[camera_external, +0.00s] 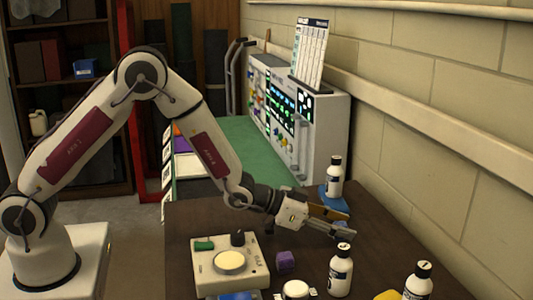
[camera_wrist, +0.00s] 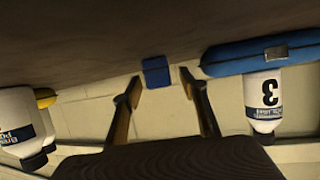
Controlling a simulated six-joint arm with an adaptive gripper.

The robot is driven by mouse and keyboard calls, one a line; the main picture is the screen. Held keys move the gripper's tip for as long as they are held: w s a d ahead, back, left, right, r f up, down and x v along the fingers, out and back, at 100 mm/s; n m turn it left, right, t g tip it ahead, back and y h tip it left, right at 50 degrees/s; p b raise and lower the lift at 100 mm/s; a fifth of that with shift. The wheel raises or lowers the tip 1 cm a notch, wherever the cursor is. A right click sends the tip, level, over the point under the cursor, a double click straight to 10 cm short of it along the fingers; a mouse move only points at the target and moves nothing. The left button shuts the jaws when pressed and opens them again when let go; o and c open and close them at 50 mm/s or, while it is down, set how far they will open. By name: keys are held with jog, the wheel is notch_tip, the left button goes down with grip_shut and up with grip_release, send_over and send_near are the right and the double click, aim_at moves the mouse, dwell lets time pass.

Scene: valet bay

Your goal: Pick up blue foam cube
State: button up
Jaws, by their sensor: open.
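The blue foam cube (camera_wrist: 156,71) sits on the dark table, centred just beyond my fingertips in the wrist view. In the external view only a small blue patch of it (camera_external: 342,224) shows between my fingers; the rest is hidden. My gripper (camera_external: 336,222) is open and low over the table, its fingers pointing right. In the wrist view my gripper (camera_wrist: 160,79) has one finger on each side of the cube's line. Nothing is held, and I cannot tell whether either finger touches the cube.
Two more bottles (camera_external: 340,271) (camera_external: 418,282) stand in front. A purple cube (camera_external: 285,262) and a grey device (camera_external: 205,268) are nearer left. A block wall (camera_external: 440,130) bounds the right.

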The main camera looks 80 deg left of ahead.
aim_at(341, 224)
jog(key=shift+c, duration=0.4)
jog(key=c, duration=0.8)
jog(key=shift+r, duration=0.1)
jog(key=shift+c, duration=0.2)
jog(key=shift+r, duration=4.9)
